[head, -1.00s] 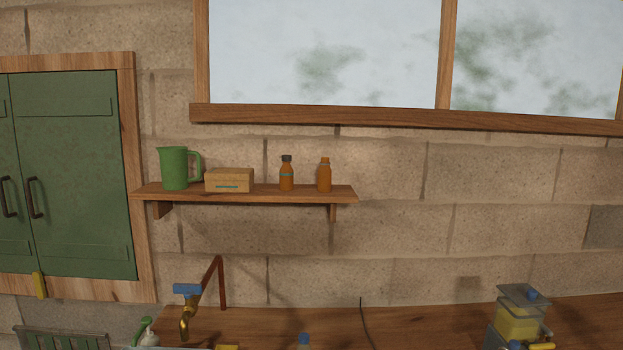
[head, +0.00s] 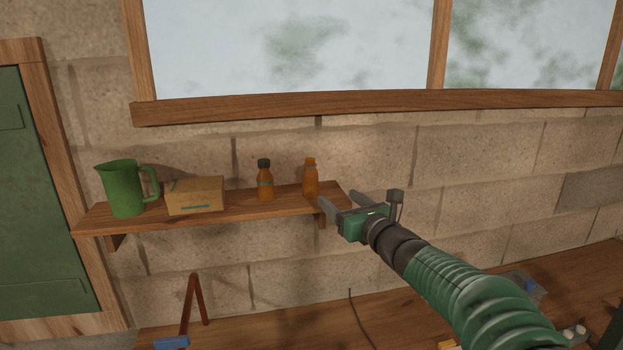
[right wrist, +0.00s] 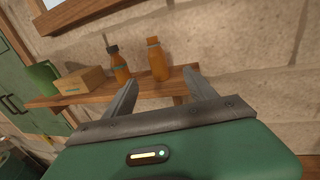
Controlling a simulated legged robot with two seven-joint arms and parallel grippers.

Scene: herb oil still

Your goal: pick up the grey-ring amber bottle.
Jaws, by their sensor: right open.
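Two amber bottles stand upright near the right end of the wooden wall shelf (head: 240,207). The right one (head: 310,178) is amber up to its top and shows a faint greyish ring at the neck in the right wrist view (right wrist: 158,60). The left one (head: 265,182) has a dark cap and a teal band, and also shows in the right wrist view (right wrist: 119,66). My right gripper (head: 340,198) is open and empty, just in front of the shelf's right end. Its fingers point toward the right bottle without visibly touching it. My left gripper is out of view.
A green jug (head: 125,188) and a cardboard box (head: 195,195) stand left of the bottles on the shelf. A window sill (head: 380,103) runs above. A wooden counter (head: 270,328) lies below. The shelf is clear right of the right bottle.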

